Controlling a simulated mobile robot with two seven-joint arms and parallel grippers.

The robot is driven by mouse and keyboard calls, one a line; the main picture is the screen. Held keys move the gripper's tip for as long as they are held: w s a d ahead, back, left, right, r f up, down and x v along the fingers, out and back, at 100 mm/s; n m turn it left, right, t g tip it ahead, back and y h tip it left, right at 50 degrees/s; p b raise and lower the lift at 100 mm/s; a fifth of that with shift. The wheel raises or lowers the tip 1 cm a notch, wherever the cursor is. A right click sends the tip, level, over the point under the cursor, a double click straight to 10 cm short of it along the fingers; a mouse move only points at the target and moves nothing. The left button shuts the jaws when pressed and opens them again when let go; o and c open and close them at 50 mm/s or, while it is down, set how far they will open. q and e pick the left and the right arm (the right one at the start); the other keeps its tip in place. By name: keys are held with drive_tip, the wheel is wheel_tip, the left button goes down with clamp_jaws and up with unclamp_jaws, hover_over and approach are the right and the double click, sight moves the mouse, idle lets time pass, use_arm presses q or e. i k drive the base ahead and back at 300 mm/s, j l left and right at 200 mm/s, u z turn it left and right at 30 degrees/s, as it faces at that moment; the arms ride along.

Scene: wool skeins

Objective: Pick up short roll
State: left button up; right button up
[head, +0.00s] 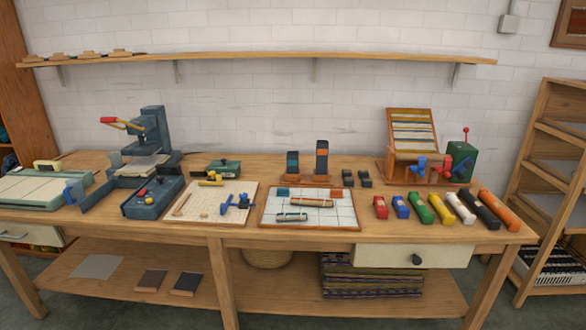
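Two small striped rolls lie on a white gridded board (340,219) with an orange-brown rim, near the middle of the workbench. The shorter roll (291,217) lies nearer the front edge, pale with darker ends. The longer roll (312,202) lies just behind it and a little to the right. The two rolls look apart. Neither of my grippers is in the head view, and nothing covers the rolls.
Upright blocks (322,158) stand behind. A drawer (445,256) is below the bench top (240,235).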

sight(283, 217)
drive_tip(key=j+z, duration=0.1)
drive_tip(key=z, duration=0.6)
drive_tip(key=i+j+z, duration=0.15)
drive_tip(key=j+z, duration=0.55)
drive_tip(key=j, duration=0.15)
drive_tip(key=j+z, duration=0.35)
drive_tip(key=j, duration=1.55)
drive_tip(key=j+z, duration=0.15)
drive_tip(key=j, duration=0.75)
drive_tip(key=k, duration=0.1)
